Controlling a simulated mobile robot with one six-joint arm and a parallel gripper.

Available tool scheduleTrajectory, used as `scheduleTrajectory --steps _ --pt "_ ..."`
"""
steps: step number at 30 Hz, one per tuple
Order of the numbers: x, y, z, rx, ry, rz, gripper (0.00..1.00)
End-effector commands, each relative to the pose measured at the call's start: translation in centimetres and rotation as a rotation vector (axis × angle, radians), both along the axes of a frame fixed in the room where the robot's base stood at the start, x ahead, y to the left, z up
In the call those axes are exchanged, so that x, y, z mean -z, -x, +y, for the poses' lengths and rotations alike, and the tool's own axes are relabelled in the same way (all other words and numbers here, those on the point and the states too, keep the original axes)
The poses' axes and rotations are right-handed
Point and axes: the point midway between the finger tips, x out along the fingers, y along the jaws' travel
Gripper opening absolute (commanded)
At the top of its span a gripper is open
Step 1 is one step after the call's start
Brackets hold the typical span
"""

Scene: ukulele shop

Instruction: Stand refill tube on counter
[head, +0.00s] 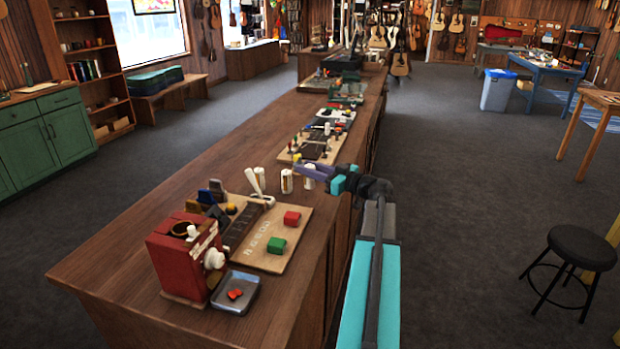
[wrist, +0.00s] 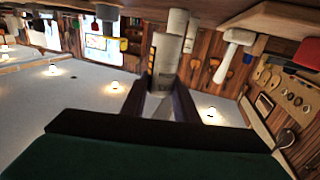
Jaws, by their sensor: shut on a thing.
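My gripper (head: 308,171) reaches in over the right edge of the wooden counter (head: 345,130). In the wrist view my gripper (wrist: 163,88) has its two dark fingers shut on a white refill tube (wrist: 166,62) with a yellowish mark. In the head view the held tube (head: 308,183) shows just below the fingers and looks roughly upright. I cannot tell whether its base touches the counter. A similar white tube (head: 286,181) stands upright on the counter just left of it, and a white cylinder (wrist: 178,21) shows beyond the held one in the wrist view.
A board with red and green blocks (head: 298,226), a red box-shaped device (head: 185,255) and a small grey tray (head: 237,292) occupy the near counter. Another board with small tools (head: 318,150) lies beyond the tubes. The counter's left side is bare. A black stool (head: 577,245) stands right.

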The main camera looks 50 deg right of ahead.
Motion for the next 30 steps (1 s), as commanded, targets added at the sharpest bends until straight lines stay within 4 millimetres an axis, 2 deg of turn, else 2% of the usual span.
scheduleTrajectory --steps 8,19,30 --pt "0.5 0.0 0.0 -0.001 -0.002 0.000 0.05" --pt "3.2 -0.1 0.1 -0.001 -0.002 0.000 0.05" --pt "3.5 -0.1 0.1 -0.002 0.000 -0.001 0.05"
